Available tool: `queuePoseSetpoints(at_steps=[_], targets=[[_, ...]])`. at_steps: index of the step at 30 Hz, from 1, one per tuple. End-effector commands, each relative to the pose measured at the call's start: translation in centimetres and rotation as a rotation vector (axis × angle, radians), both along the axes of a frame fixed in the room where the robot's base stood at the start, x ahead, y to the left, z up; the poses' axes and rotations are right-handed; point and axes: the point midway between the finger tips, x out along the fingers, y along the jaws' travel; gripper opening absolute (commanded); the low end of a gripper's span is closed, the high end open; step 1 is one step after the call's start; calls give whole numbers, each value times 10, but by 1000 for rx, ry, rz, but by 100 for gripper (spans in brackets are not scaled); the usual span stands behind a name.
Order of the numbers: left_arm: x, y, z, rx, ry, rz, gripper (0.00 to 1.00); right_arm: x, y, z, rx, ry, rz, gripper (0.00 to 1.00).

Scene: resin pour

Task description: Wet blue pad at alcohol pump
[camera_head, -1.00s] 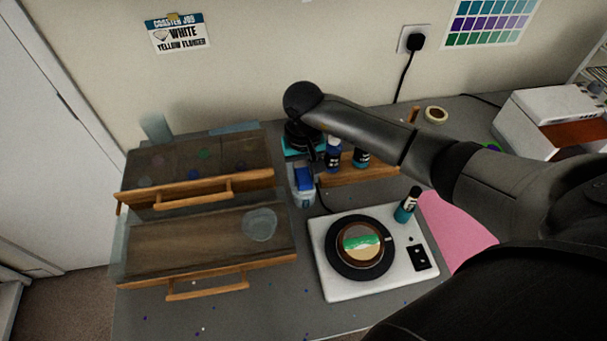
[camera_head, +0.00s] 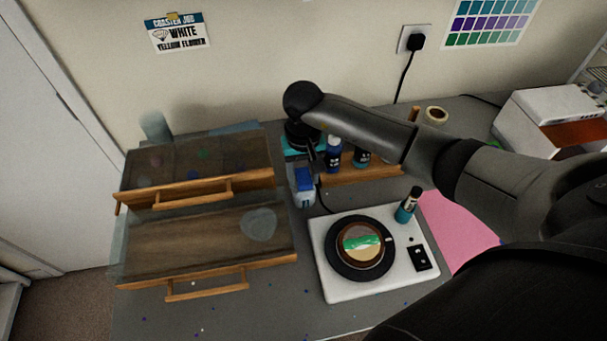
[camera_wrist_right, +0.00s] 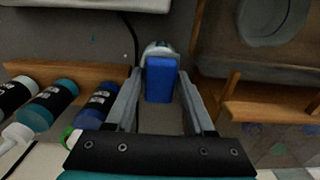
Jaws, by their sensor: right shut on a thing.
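My right gripper (camera_head: 311,166) points down at the back of the bench, just right of the drawers. In the right wrist view, its two fingers (camera_wrist_right: 160,88) are shut on a blue pad (camera_wrist_right: 160,80), which also shows in the head view (camera_head: 304,180). The alcohol pump (camera_head: 306,199) is a whitish bottle at the pad. Its pale rounded part (camera_wrist_right: 158,49) shows just beyond the pad in the wrist view. The pad hides part of the pump, and I cannot tell whether they touch. My left gripper is not in view.
Two wooden drawers with clear lids (camera_head: 220,286) stand at left. A wooden rack (camera_head: 362,176) with dark-labelled bottles is right of the pump. A white turntable unit (camera_head: 337,292) holds a round coaster (camera_head: 362,243), with a teal bottle (camera_head: 407,206) on its corner. A pink mat (camera_head: 458,232) lies to the right.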

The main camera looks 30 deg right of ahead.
Motion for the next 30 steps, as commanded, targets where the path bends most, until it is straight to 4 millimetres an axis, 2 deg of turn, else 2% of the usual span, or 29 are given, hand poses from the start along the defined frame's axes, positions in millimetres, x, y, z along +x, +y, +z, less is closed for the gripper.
queuePoseSetpoints(at_steps=[5, 30], targets=[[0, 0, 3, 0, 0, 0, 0, -2, -1, 2, -3, 6, 1, 9], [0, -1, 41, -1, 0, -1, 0, 0, 0, 69, -1, 1, 0, 9]])
